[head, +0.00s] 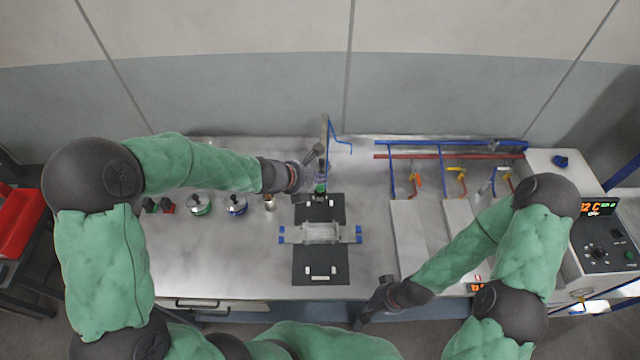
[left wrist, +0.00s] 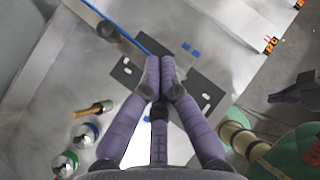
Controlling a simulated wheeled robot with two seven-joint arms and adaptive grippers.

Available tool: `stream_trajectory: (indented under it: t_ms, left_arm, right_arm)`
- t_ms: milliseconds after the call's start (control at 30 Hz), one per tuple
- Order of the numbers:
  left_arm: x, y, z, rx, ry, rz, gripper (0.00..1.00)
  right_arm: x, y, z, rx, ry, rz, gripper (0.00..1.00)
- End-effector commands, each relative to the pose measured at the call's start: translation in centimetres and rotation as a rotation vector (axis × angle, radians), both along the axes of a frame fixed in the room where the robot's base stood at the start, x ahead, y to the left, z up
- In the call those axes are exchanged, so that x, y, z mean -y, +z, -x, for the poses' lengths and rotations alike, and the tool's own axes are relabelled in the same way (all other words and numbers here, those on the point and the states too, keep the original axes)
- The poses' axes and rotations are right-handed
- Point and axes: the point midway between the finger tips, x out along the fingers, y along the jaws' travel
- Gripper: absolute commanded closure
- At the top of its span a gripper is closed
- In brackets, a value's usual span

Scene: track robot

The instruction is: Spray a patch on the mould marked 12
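A black plate (head: 320,265) lies mid-bench with a clear-grey block (head: 321,233) across it and blue pieces at both ends. My left gripper (head: 318,178) is over the plate's far end, beside a small green-and-dark item (head: 320,188). In the left wrist view its purple fingers (left wrist: 160,80) converge over the plate; whether they grip that item is unclear. My right gripper (head: 368,308) is low at the bench's front edge, its fingers too dark to judge.
Blue and red pipes (head: 450,156) run behind the slabs. A control box (head: 600,240) stands far right.

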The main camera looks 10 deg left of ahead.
Motion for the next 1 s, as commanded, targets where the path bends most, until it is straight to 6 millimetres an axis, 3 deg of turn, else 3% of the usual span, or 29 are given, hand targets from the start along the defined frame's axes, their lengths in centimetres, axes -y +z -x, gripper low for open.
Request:
stream_trajectory:
  t_ms: [500, 1000]
  left_arm:
    - [0.0, 4.7, 0.0, 0.000, -0.001, -0.001, 1.00]
    - [0.0, 4.7, 0.0, -0.001, 0.000, 0.000, 1.00]
  right_arm:
    - [0.0, 4.1, 0.0, 0.000, 0.000, 0.000, 1.00]
    - [0.0, 4.1, 0.0, 0.000, 0.000, 0.000, 1.00]
